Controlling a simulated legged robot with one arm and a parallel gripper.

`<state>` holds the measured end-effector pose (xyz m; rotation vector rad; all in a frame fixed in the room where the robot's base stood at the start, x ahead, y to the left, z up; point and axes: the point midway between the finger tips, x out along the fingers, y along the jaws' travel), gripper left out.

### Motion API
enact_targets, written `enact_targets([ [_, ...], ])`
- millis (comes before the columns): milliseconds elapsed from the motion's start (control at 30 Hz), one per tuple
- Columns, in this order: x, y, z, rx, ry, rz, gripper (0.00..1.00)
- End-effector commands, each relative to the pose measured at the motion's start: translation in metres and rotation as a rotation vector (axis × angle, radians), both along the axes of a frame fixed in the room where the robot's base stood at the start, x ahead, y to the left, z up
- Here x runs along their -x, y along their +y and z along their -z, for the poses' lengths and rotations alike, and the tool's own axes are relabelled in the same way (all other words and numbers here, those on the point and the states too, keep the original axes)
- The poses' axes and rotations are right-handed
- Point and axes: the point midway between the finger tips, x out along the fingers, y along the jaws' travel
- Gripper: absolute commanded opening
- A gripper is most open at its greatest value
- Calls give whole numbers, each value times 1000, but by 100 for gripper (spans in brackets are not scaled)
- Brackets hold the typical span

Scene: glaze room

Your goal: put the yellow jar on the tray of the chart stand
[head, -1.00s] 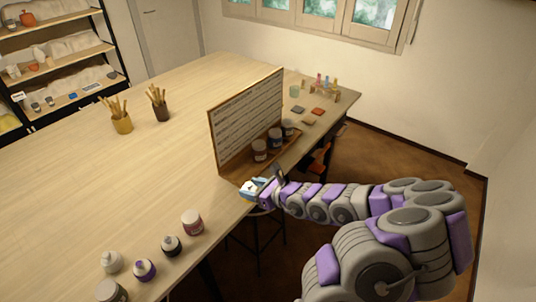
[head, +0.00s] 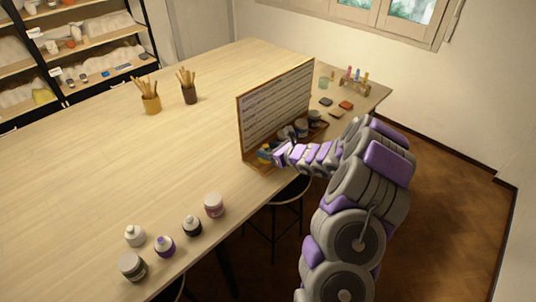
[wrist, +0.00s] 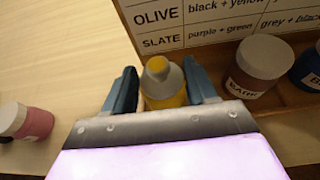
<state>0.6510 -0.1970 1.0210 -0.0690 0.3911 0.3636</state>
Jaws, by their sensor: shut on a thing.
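The yellow jar (wrist: 165,88), with a grey-white nozzle cap, stands between the blue fingers of my gripper (wrist: 160,88) in the wrist view. My gripper is shut on it. In the head view my gripper (head: 269,154) is at the near left end of the chart stand (head: 275,108), and only a bit of yellow shows there. The stand's wooden tray (wrist: 285,102) holds a white-lidded jar (wrist: 254,68) and a dark blue jar (wrist: 309,66), right of the yellow jar. I cannot tell whether the yellow jar's base touches the tray, as my gripper hides it.
Two tool cups (head: 151,103) stand farther back. A stool (head: 290,193) is below the table edge. The left tabletop is mostly clear.

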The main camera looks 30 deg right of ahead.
Motion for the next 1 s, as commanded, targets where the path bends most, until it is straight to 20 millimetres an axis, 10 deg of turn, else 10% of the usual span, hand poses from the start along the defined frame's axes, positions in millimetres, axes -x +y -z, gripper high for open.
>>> enact_targets([
  [733, -17, -5, 36, 0, -2, 0, 16],
  [767, -17, -5, 36, 1, -1, 0, 59],
  [1000, -17, -5, 36, 0, -2, 0, 82],
])
